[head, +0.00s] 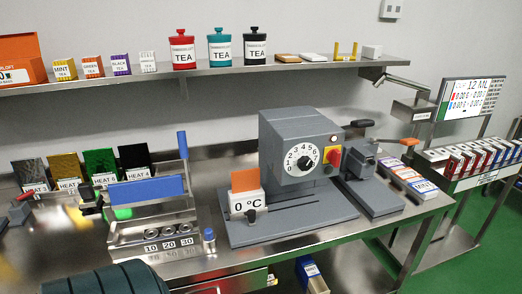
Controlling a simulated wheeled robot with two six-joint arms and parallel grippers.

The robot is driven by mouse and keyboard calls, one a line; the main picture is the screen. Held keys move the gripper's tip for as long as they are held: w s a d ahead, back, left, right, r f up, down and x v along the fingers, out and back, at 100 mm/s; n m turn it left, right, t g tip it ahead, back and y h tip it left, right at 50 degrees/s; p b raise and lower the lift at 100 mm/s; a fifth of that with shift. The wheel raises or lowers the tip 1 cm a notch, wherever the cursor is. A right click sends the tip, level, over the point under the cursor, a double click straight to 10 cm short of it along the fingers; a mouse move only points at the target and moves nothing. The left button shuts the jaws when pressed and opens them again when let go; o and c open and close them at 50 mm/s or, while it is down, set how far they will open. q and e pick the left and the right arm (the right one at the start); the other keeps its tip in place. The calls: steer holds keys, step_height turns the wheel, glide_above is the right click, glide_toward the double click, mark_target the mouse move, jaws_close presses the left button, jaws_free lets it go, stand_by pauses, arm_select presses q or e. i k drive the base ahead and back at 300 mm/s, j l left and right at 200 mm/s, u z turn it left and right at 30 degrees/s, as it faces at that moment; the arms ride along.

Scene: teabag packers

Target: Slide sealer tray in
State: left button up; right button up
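A grey machine (283,145) with a white numbered dial, a red knob and a yellow plate stands at the middle of the steel bench. Its flat grey base plate (300,222) extends toward the front. A white "0 °C" card (246,204) and an orange card (245,180) stand at its left front. I cannot tell the sliding tray's edges or position from the plate. At the far left, dark, partly blurred parts (90,203) appear to be my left gripper, away from this machine; its fingers are unclear. My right gripper is not recognisable in view.
A device with a blue bar (148,190) and 10, 20, 30 marks stands left of the machine. Several HEAT packets (101,166) stand behind it. A smaller grey device (366,170) and labelled boxes (412,180) are to the right. A shelf (205,72) holds tea canisters.

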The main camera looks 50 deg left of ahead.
mark_target(250, 214)
steer(key=u, duration=1.65)
